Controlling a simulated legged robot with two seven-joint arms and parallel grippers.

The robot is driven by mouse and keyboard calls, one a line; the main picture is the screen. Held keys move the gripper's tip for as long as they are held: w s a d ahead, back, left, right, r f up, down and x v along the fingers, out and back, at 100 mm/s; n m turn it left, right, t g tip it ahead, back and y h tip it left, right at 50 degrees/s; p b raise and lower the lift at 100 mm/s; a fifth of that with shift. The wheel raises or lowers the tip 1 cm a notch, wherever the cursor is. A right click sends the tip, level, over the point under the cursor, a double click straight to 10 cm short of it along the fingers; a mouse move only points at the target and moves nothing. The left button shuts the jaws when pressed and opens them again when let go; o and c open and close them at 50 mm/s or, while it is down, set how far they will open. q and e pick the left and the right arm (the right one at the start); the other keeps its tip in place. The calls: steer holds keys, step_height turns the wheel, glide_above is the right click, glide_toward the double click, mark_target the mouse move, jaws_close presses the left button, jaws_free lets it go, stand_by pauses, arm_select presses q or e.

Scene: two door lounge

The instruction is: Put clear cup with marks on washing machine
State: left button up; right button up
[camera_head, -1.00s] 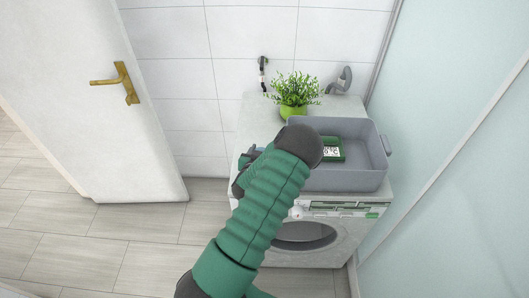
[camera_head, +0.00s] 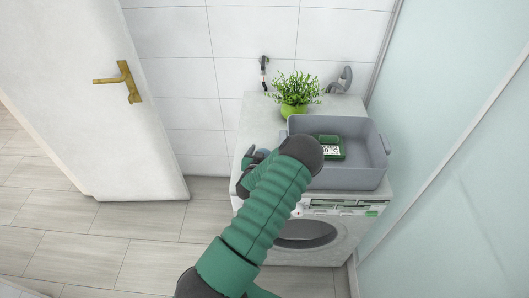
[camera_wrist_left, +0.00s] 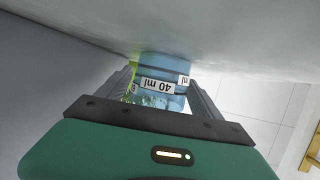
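In the head view my left gripper (camera_head: 252,158) is over the left front of the washing machine (camera_head: 345,235), mostly hidden behind my arm, and the cup is hardly visible. My right gripper is not in view.
A grey bin (camera_head: 350,178) with a green device (camera_head: 331,147) inside fills the right of the machine top. A green potted plant (camera_head: 293,100) stands behind it. A white door (camera_head: 90,100) is at left and a glass panel (camera_head: 440,150) at right.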

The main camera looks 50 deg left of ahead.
arm_select(q)
steer(key=shift+w+d+f, duration=0.1)
steer(key=shift+d+f, duration=0.05)
steer(key=shift+d, duration=0.1)
steer(key=shift+d+r, duration=0.1)
steer(key=shift+r, duration=0.1)
steer(key=v, duration=1.2)
steer(key=shift+a+f, duration=0.1)
steer(key=shift+a, duration=0.1)
steer(key=shift+f, duration=0.1)
